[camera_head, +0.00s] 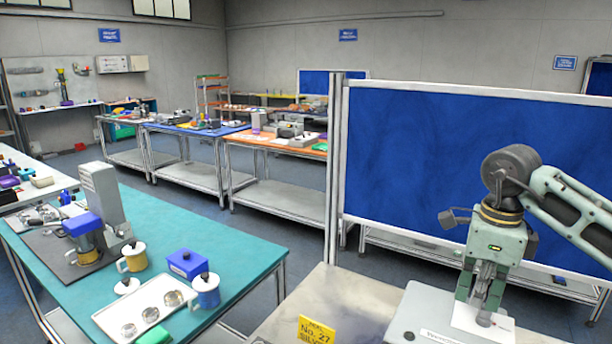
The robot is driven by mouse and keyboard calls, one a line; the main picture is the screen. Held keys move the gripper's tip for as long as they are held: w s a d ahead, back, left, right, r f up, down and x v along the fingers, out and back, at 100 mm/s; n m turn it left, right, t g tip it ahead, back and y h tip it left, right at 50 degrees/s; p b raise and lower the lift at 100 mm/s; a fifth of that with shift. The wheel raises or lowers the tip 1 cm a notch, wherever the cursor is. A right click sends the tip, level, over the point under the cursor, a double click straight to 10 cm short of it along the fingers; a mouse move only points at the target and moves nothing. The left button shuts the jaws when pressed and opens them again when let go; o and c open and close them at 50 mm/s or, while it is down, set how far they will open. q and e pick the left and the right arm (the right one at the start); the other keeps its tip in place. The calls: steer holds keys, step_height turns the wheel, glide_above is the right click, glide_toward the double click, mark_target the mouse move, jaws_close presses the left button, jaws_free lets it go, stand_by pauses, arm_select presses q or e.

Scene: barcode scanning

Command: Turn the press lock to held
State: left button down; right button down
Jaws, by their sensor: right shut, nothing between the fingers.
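My right gripper (483,316) comes in from the right and points down. Its fingers are shut and empty, and their tips are at a pale block on top of a light grey machine housing (428,308) at the lower right. The fingers hide part of this block, and I cannot tell whether they touch it. A label, too small to read fully, and a small dark round part (408,336) show on the housing. I cannot make out a press lock or its setting; it may be hidden by the gripper or cut off by the frame. My left gripper is not in view.
A yellow sign (317,330) marked No. 27 stands on a pale bench (345,300) left of the housing. A teal table (235,248) holds a tall grey device, mugs, a blue box and a tray. A blue partition (420,150) stands behind the gripper.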

steer(key=shift+f, duration=0.35)
step_height(320, 180, up, 6)
steer(key=p, duration=0.4)
steer(key=shift+w+p, duration=0.25)
steer(key=shift+p, duration=0.05)
steer(key=shift+w, duration=0.15)
